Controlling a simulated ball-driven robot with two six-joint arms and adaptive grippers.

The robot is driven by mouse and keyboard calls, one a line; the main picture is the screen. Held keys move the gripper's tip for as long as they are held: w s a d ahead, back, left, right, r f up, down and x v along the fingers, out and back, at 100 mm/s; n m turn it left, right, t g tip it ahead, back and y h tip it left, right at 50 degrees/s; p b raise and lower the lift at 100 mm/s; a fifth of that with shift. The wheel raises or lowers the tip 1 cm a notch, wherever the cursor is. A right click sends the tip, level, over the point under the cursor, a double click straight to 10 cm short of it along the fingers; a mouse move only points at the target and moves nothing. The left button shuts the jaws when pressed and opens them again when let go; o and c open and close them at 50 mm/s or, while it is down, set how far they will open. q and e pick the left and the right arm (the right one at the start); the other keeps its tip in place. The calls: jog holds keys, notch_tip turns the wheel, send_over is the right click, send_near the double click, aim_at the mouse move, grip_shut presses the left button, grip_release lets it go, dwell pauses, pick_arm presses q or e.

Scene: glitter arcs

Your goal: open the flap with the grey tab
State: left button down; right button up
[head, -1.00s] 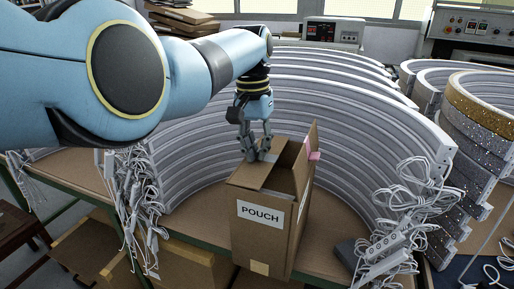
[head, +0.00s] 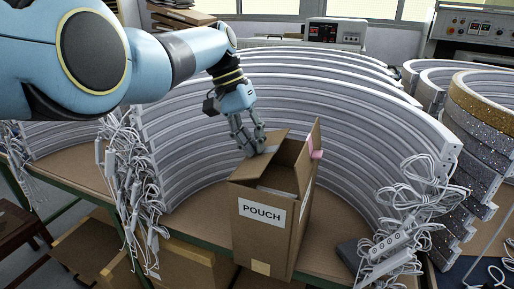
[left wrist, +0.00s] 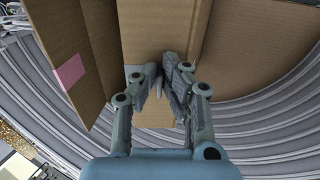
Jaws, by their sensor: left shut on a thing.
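The open-topped cardboard box labelled POUCH (head: 262,222) stands upright on the bench. Its left flap (head: 260,167) is tilted partway up, with a gap showing beside it. The grey tab (head: 270,150) is at this flap's raised edge, mostly hidden by my fingers. My left gripper (head: 256,148) is shut on the tab, tilted, at the flap's upper edge. In the left wrist view its fingers (left wrist: 163,80) are close together against the cardboard, and the tab cannot be made out clearly. My right gripper is not in view.
The right flap (head: 315,138) stands up, with a pink tab (head: 316,154). Curved grey arcs (head: 340,120) surround the box behind and on both sides. Cables and a power strip (head: 390,243) lie at right; more cables (head: 125,185) hang at left.

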pick_arm(q)
jog(key=h+b, duration=0.1)
jog(key=b, duration=0.1)
jog(key=a+g+h+b, duration=0.1)
jog(key=b, duration=0.2)
jog(key=shift+w+h, duration=0.2)
jog(key=shift+h, duration=0.2)
jog(key=shift+a+r, duration=0.1)
jog(key=shift+a, duration=0.05)
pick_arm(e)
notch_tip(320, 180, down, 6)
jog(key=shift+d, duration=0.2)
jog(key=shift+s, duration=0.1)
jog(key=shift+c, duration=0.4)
